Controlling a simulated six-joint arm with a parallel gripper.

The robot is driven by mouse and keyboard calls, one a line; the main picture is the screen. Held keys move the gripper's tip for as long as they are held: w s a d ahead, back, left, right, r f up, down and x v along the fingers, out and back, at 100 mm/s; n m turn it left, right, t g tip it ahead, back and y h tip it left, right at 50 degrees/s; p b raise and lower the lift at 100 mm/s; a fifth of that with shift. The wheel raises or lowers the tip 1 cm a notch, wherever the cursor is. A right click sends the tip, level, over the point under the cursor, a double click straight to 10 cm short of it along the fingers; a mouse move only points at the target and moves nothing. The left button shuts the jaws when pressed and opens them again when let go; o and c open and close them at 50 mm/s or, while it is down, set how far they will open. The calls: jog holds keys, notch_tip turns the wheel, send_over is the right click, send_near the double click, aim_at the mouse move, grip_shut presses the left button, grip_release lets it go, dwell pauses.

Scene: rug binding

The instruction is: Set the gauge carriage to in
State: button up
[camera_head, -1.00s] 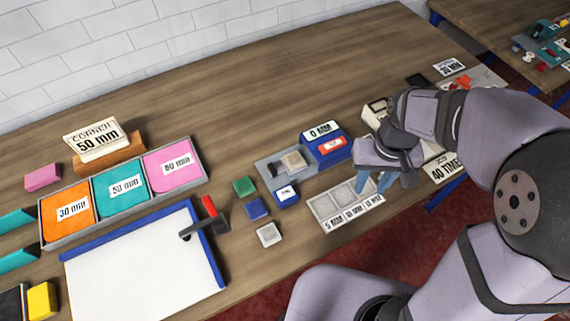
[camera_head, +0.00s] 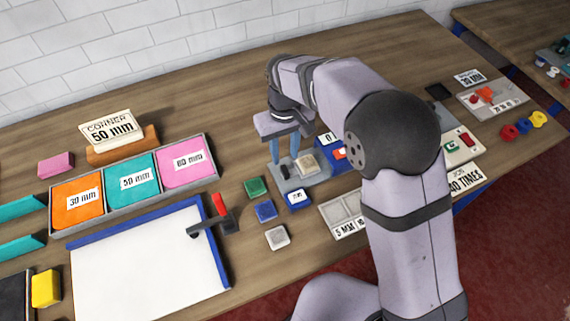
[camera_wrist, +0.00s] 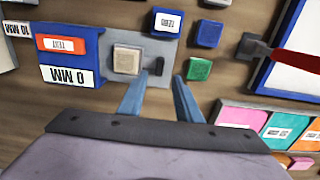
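The gauge appears to be a grey plate (camera_head: 318,178) with a small dark upright post (camera_head: 284,172) at its left end, a beige square block (camera_head: 306,163), and a blue block (camera_head: 325,151) at its right. The post (camera_wrist: 160,66) stands just beyond and between my fingertips, beside the beige block (camera_wrist: 126,60). My gripper (camera_head: 285,158) is open and empty above the plate's left end; its blue fingers also show in the wrist view (camera_wrist: 158,82). I cannot tell which part is the carriage.
A small blue labelled block (camera_head: 297,198) sits at the plate's front edge. Green (camera_head: 255,187), blue (camera_head: 266,210) and grey (camera_head: 278,237) blocks lie to the left. A white board (camera_head: 150,260) lies left.

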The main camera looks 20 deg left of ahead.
aim_at(285, 169)
jog(key=shift+f+p, duration=1.15)
jog(key=shift+f, duration=2.25)
grip_shut()
